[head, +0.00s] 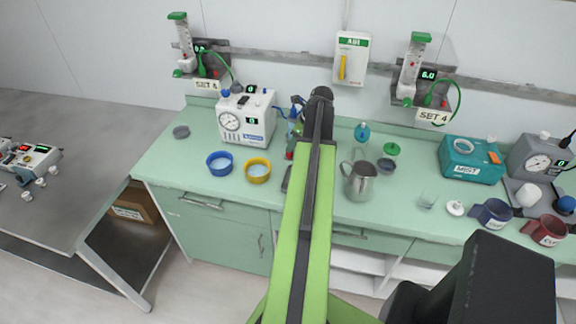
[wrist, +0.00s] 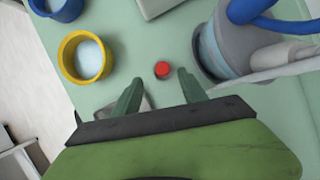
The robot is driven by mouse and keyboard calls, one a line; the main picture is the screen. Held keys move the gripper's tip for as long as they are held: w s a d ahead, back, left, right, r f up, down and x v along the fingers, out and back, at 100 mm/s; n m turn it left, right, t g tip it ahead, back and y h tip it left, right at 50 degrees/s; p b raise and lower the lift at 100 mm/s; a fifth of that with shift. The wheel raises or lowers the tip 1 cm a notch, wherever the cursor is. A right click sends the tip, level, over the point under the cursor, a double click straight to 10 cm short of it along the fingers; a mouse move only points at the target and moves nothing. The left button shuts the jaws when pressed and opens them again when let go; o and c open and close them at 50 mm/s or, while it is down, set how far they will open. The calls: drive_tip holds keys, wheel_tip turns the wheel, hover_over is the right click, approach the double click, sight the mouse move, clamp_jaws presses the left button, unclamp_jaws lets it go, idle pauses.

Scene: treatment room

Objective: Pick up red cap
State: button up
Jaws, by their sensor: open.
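A small round red cap (wrist: 162,69) lies on the pale green counter in the wrist view, a little beyond my fingertips. My gripper (wrist: 159,84) is open and empty, its two dark green fingers on either side below the cap and apart from it.
A yellow bowl (wrist: 88,56) and a blue bowl (wrist: 58,8) stand to the left. A grey container with a blue handle (wrist: 215,55) stands close on the right. In the head view a metal jug (head: 360,183) stands right of my arm.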

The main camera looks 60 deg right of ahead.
drive_tip(key=shift+w+f, duration=0.2)
drive_tip(key=shift+f, duration=0.2)
drive_tip(key=b+x, duration=0.5)
drive_tip(key=shift+s+d+f, duration=0.15)
drive_tip(key=shift+d+f, duration=0.15)
drive_tip(key=shift+r, duration=0.25)
clamp_jaws()
